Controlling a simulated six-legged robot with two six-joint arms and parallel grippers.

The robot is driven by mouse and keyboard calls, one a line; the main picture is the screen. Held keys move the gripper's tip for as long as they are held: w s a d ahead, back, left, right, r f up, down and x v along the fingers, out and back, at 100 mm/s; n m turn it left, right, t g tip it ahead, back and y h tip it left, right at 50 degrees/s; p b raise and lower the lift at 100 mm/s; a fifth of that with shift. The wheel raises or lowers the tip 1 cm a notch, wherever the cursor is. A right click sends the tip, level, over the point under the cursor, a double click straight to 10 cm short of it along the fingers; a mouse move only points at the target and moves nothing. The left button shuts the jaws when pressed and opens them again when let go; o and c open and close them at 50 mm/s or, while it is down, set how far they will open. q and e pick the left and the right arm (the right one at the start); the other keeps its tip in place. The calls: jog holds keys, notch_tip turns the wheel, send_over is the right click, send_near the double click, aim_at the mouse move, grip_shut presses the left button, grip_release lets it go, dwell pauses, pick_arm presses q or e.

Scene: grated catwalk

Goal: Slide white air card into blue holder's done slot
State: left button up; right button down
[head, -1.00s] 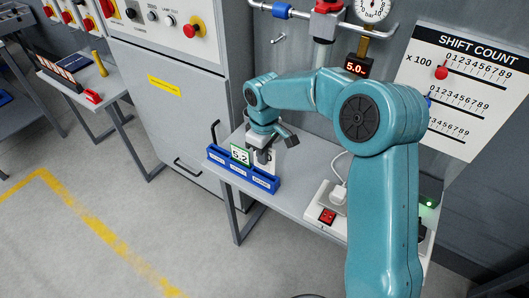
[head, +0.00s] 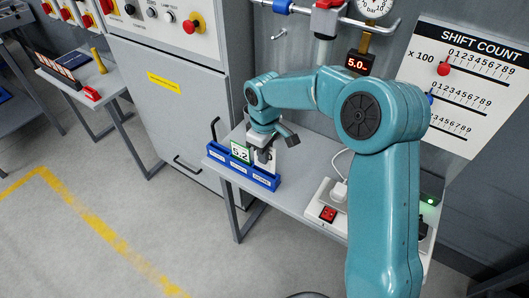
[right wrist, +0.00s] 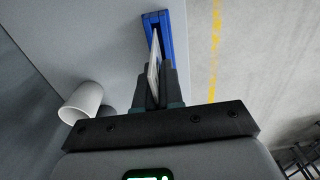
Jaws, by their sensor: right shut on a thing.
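The blue holder (head: 228,171) stands on the grey bench, with several white labels on its front that are too small to read. A green-edged card marked 5.2 (head: 240,152) stands upright in it, left of my gripper. My right gripper (head: 265,157) is over the holder's right part, shut on the white card (head: 261,166). In the right wrist view the white card (right wrist: 154,57) sticks out between the fingers (right wrist: 153,88), and its far end overlaps the blue holder (right wrist: 166,28). I cannot tell how deep it sits. My left gripper is not in view.
A white socket box with a red switch (head: 328,214) is on the bench, right of the holder. A grey cabinet (head: 165,110) stands behind left. The floor in front is open.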

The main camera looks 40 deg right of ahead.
aim_at(265, 169)
jog(key=shift+f, duration=0.1)
dwell(0.6)
jog(key=shift+f+b, duration=1.8)
jog(key=shift+f, duration=0.6)
jog(key=c, duration=0.8)
grip_release()
jog(key=shift+r, duration=0.1)
jog(key=shift+r+p, duration=3.25)
jog(key=shift+r, duration=0.75)
